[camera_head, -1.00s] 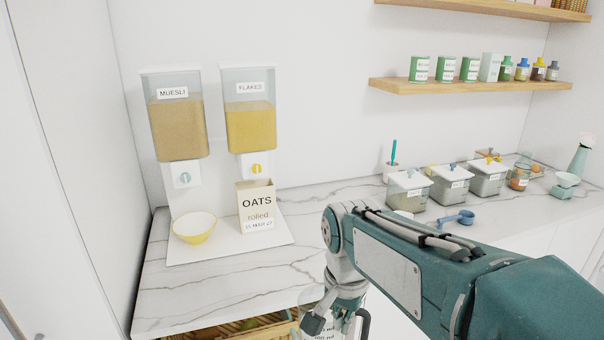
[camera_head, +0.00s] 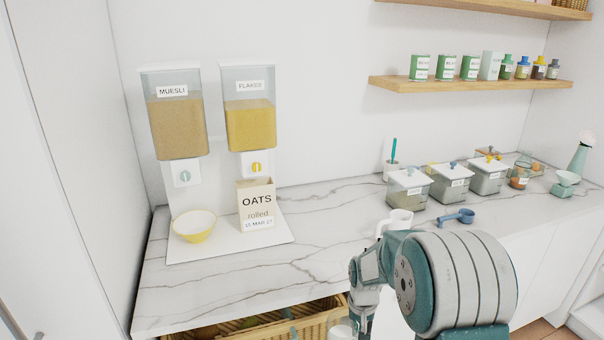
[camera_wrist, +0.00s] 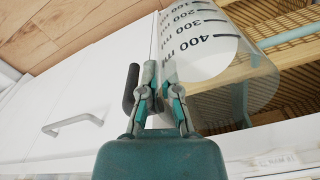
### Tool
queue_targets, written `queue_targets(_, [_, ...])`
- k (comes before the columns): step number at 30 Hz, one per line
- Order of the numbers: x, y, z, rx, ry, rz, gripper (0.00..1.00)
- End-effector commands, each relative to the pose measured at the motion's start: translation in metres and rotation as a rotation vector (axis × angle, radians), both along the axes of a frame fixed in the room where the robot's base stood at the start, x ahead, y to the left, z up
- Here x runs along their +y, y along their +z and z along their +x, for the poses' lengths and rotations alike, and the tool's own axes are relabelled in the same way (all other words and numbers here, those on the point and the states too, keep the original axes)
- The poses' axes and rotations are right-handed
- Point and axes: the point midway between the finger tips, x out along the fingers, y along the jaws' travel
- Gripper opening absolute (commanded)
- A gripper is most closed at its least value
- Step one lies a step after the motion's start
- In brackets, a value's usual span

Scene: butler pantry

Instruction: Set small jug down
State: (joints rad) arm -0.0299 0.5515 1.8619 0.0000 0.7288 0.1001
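The small jug (camera_wrist: 212,50) is clear with dark millilitre markings and fills the upper right of the wrist view. A dark handle bar (camera_wrist: 130,88) shows left of the fingers. My gripper (camera_wrist: 161,80) is closed in on the near side of the jug, by its handle; the exact contact is partly hidden. The jug hangs tilted in the wrist view, beside the basket. In the head view my gripper is low in front of the counter edge, and the jug is mostly cut off at the bottom edge.
A wicker basket (camera_head: 318,323) sticks out below the marble counter (camera_head: 310,245). A white mug (camera_head: 401,217), a blue scoop (camera_head: 459,216) and lidded canisters (camera_head: 408,188) stand to the right. A bowl (camera_head: 194,228) and oats box (camera_head: 256,208) stand left. The front middle of the counter is clear.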

Motion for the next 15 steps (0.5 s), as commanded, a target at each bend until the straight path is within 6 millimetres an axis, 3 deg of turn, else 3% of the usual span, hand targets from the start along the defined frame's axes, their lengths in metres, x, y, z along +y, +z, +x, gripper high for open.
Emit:
queue_targets(3, [-0.01,-0.026,0.006,0.001,0.044,0.0,0.0])
queue_targets(6, [-0.014,-0.036,0.008,0.0,0.064,0.0,0.0])
queue_targets(15, [-0.015,-0.037,0.009,-0.003,0.071,0.0,0.0])
